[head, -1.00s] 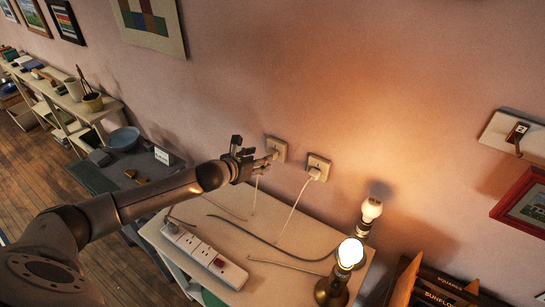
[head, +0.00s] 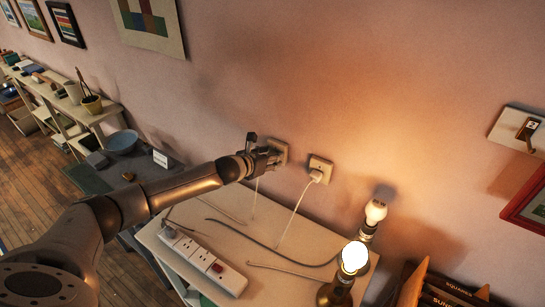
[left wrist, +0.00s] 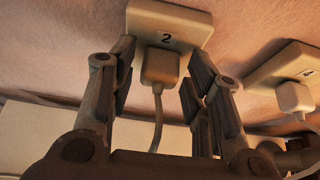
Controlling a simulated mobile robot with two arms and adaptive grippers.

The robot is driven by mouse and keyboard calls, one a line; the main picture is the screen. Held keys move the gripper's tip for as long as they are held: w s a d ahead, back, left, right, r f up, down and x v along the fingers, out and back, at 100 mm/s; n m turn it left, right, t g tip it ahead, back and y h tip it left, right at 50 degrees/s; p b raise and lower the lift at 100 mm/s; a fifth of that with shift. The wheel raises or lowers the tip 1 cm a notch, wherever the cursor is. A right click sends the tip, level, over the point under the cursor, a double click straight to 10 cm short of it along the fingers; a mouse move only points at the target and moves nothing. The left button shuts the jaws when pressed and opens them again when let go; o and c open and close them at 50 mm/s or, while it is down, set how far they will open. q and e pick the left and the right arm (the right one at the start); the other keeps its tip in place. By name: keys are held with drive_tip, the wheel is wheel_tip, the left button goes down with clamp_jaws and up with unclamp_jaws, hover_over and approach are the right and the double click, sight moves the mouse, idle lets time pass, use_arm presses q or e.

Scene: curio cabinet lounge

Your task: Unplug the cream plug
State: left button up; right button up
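A cream plug (left wrist: 160,68) with a pale cord sits in the wall socket marked 2 (left wrist: 172,14) in the left wrist view. My left gripper (left wrist: 162,65) is open, with one finger on each side of this plug and gaps showing between the fingers and the plug. In the head view my left gripper (head: 268,156) is at the left wall socket (head: 281,147) and hides its plug. A second, pale plug (head: 316,176) sits in the right wall socket (head: 322,164); it also shows in the left wrist view (left wrist: 295,98). My right gripper is out of view.
A wall switch (head: 528,130) is at the right. The wall above the sockets is clear.

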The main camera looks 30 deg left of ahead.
use_arm(q)
clamp_jaws()
drive_tip(key=shift+s+f, duration=0.1)
drive_tip(key=shift+s, duration=0.05)
drive_tip(key=shift+s+a+p, duration=0.15)
drive_tip(key=shift+s+p, duration=0.2)
drive_tip(key=shift+s, duration=0.1)
drive_tip(key=shift+s, duration=0.25)
idle(0.4)
drive_tip(key=shift+s+a+p, duration=0.15)
drive_tip(key=shift+s+p, duration=0.3)
drive_tip(key=shift+s, duration=0.55)
drive_tip(key=shift+s+a+p, duration=0.15)
drive_tip(key=shift+s+p, duration=0.25)
drive_tip(key=shift+s, duration=0.6)
drive_tip(key=shift+d, duration=0.1)
